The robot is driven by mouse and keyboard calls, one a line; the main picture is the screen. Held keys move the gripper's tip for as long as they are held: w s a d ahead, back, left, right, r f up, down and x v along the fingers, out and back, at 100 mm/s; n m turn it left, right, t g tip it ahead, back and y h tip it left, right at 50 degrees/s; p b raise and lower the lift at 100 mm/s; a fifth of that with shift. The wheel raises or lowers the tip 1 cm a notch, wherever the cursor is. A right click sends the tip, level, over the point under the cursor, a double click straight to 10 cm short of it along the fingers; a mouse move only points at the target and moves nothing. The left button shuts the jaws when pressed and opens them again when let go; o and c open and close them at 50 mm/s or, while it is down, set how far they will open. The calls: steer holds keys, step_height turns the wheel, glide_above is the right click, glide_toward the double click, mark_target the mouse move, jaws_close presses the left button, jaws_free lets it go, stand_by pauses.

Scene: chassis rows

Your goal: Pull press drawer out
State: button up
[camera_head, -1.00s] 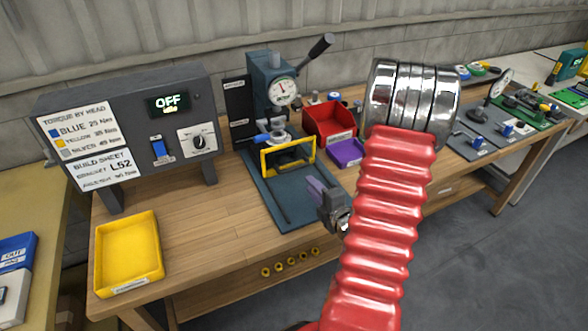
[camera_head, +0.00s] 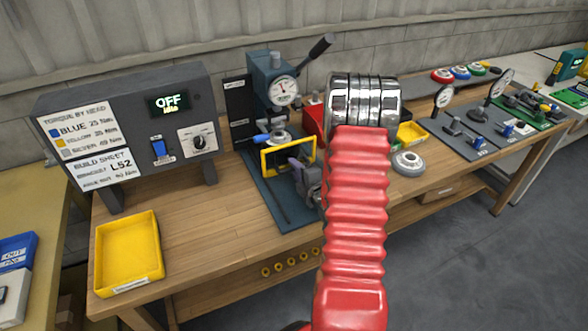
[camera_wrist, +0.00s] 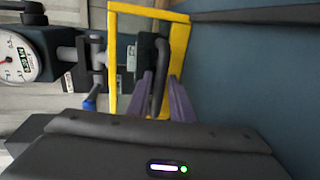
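The press (camera_head: 272,82) stands on the wooden bench with a round dial on its front. A yellow frame (camera_head: 264,160) stands upright at its lower front, above a dark blue base plate (camera_head: 262,192). My gripper (camera_head: 294,163) has its purple fingertips at the right part of this frame. In the wrist view, my gripper (camera_wrist: 164,100) is open, with two purple fingers apart. A dark bent bar handle (camera_wrist: 158,72) shows between or just beyond the fingers; contact cannot be told. The yellow frame also shows there (camera_wrist: 112,60). The drawer body is mostly hidden.
A grey control box (camera_head: 130,125) reading OFF stands left of the press. A yellow tray (camera_head: 128,250) lies at the front left. A red bin (camera_head: 312,118) sits behind my arm, and a grey round part (camera_head: 408,162) lies to the right. Bench wood left of the plate is clear.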

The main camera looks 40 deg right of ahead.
steer(key=shift+w+f, duration=0.1)
steer(key=shift+w, duration=0.1)
steer(key=shift+c, duration=0.7)
jaws_close()
steer(key=shift+s+a, duration=0.1)
